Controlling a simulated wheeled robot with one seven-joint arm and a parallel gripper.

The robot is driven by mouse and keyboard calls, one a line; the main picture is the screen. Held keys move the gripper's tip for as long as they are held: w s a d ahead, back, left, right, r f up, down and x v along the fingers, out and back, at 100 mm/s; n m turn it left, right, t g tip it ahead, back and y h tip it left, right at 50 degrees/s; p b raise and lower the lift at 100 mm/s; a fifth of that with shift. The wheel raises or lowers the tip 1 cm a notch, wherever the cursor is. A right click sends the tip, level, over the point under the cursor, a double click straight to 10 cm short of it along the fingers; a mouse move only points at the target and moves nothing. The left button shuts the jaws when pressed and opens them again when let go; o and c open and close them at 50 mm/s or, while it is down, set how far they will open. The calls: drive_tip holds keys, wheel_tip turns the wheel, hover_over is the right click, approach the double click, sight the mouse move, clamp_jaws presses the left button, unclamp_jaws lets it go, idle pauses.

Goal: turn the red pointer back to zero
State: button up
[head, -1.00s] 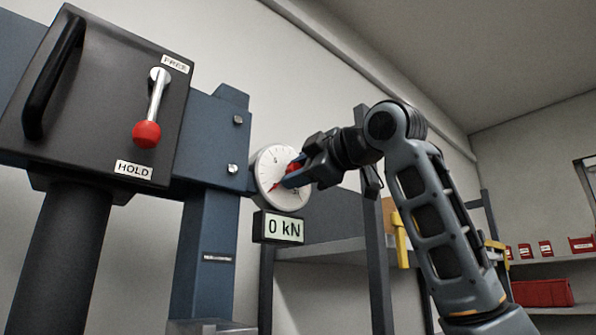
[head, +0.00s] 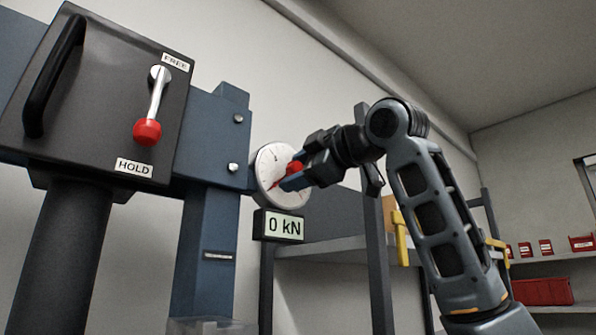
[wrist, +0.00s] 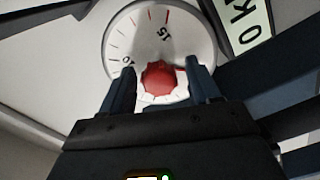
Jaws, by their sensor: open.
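The round white dial (head: 269,163) is on the right side of the blue press frame. Its red pointer (head: 276,184) slants to the lower left in the head view. A red knob (head: 296,167) stands at the dial's centre; it also shows in the wrist view (wrist: 160,80). My gripper (wrist: 161,82) is open, with one finger on each side of the knob and a visible gap to each. In the head view my gripper (head: 294,174) covers the dial's right part. The fingers hide part of the scale, including zero's surroundings in the wrist view.
A "0 kN" readout (head: 279,226) hangs just below the dial. The black box (head: 95,100) at left carries a red-tipped lever (head: 147,131), down near HOLD. Grey shelving (head: 335,246) stands behind my arm. Red bins (head: 543,292) are at far right.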

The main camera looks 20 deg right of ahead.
drive_tip(key=b+v, duration=0.2)
drive_tip(key=v, duration=0.5)
drive_tip(key=shift+s, duration=0.25)
drive_tip(key=shift+d, duration=0.1)
